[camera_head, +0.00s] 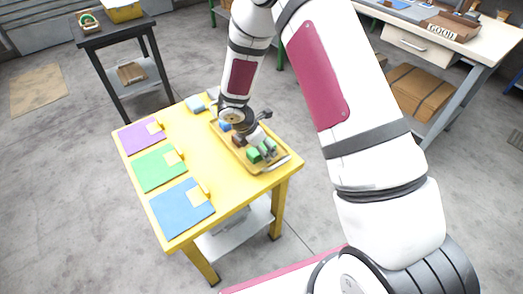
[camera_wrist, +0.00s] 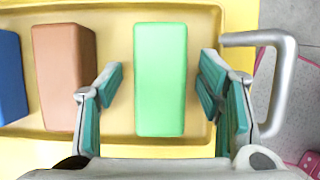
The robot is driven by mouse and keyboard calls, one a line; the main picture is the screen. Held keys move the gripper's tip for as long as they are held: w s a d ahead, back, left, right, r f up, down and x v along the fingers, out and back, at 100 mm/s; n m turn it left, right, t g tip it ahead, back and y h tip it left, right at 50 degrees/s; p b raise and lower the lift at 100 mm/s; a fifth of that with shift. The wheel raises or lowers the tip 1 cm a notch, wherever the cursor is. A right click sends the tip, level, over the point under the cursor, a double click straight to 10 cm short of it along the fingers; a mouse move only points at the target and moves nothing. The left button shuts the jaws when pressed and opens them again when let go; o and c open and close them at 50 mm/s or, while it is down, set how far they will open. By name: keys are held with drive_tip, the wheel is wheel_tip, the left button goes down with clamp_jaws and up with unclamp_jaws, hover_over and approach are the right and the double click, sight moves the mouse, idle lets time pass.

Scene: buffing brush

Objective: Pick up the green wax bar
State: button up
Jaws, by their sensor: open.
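The green wax bar (camera_wrist: 160,80) lies in the yellow tray (camera_wrist: 120,132), near the end with the grey handle. My gripper (camera_wrist: 160,70) is open, with one teal-padded finger on each side of the bar. A gap shows between the bar and each finger, wider on the left. How far the fingertips are above the tray floor I cannot tell. In the head view the green bar (camera_head: 254,155) sits at the near end of the tray, with my gripper (camera_head: 263,149) over it.
A brown bar (camera_wrist: 64,75) lies left of the left finger, close to it. A blue bar (camera_wrist: 10,80) is farther left. The grey tray handle (camera_wrist: 283,85) is right of the right finger. Purple (camera_head: 140,137), green (camera_head: 158,168) and blue (camera_head: 181,207) mats lie on the yellow table (camera_head: 205,160).

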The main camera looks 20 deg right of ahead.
drive_tip(key=shift+f, duration=0.2)
idle(0.4)
drive_tip(key=c, duration=1.3)
drive_tip(key=shift+r, duration=0.1)
drive_tip(key=shift+c, duration=0.2)
